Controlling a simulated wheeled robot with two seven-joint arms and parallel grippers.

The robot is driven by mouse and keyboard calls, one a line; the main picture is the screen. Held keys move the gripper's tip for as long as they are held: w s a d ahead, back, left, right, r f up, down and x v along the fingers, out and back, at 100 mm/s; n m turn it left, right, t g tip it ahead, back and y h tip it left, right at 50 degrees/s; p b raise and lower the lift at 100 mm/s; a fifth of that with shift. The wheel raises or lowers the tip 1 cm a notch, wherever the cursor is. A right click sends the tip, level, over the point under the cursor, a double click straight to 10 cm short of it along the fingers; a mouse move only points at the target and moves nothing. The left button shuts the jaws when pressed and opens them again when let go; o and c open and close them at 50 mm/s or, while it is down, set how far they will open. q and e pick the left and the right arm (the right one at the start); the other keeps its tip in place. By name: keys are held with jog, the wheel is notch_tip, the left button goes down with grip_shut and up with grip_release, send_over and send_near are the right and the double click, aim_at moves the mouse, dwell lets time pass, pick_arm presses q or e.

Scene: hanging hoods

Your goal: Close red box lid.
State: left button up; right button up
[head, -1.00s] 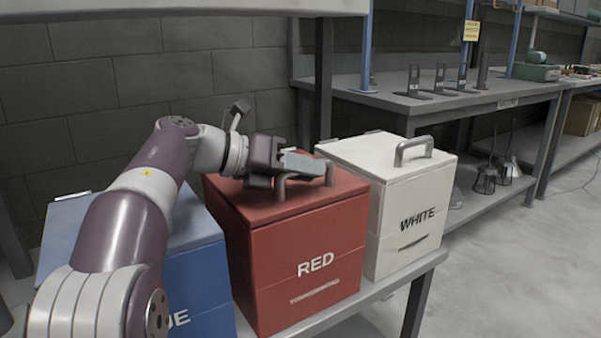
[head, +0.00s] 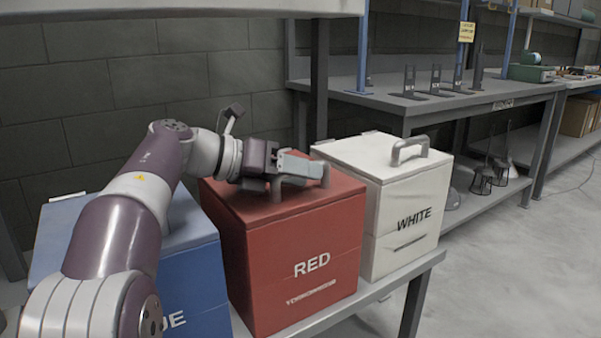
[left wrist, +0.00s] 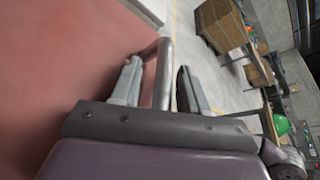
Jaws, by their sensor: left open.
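The red box (head: 300,275) stands on the bench between the blue and white boxes. Its lid (head: 338,194) lies flat on top and looks shut. The metal handle (head: 325,177) stands on the lid, partly hidden behind my left gripper (head: 303,167). My left gripper is low over the lid at the handle. In the left wrist view the open fingers (left wrist: 158,78) stand on either side of the handle bar (left wrist: 163,75), with the red lid surface (left wrist: 70,60) to the left. A gap shows beside the bar. My right gripper is not seen.
The white box (head: 405,225) with its own handle stands close on the right. The blue box (head: 195,280) is on the left, partly behind my arm. A hood edge (head: 180,8) hangs above. A grey workbench (head: 385,105) stands behind; open floor lies right.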

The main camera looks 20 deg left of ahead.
pick_arm(q)
jog(key=p+v, duration=0.4)
jog(key=v, duration=0.7)
jog(key=shift+s+a+r+p, duration=0.15)
jog(key=shift+a+p, duration=0.05)
jog(key=shift+p, duration=0.15)
jog(key=shift+s+a, duration=0.25)
